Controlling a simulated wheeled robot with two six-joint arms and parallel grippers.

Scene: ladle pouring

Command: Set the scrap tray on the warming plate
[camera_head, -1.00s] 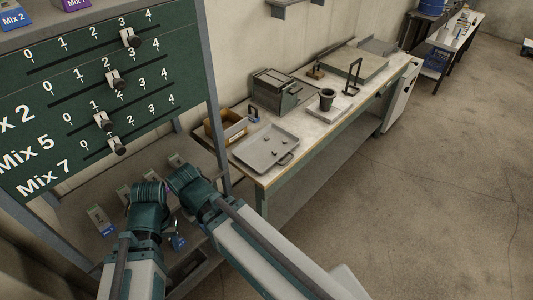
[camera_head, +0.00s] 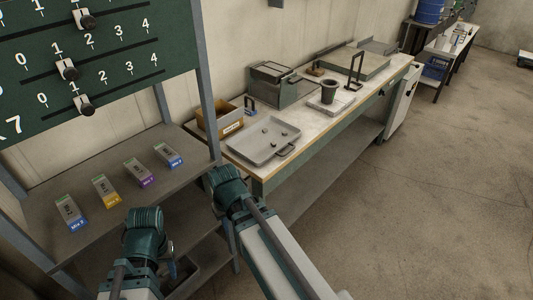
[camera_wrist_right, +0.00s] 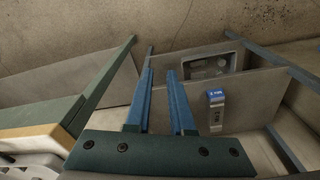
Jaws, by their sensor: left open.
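The scrap tray (camera_head: 250,148) is a shallow grey tray with a looped handle, lying on the near end of the workbench with several small dark pieces in it. A low, wide grey-green slab (camera_head: 353,66) lies toward the bench's far end; I cannot tell whether it is the warming plate. My left gripper (camera_head: 173,269) is open, low in front of the shelf and apart from the tray. My right gripper (camera_wrist_right: 159,72) is open and empty in the right wrist view, its blue fingers parallel. In the head view its arm ends below the tray's near side, with the fingers mostly hidden.
The workbench (camera_head: 317,126) also bears a cardboard bin (camera_head: 222,120), a grey-green box (camera_head: 279,86) and a dark cup (camera_head: 329,90) on a pale block. Several labelled boxes, one purple-labelled (camera_head: 139,173), stand on the left shelf. Open floor (camera_head: 430,190) lies to the right.

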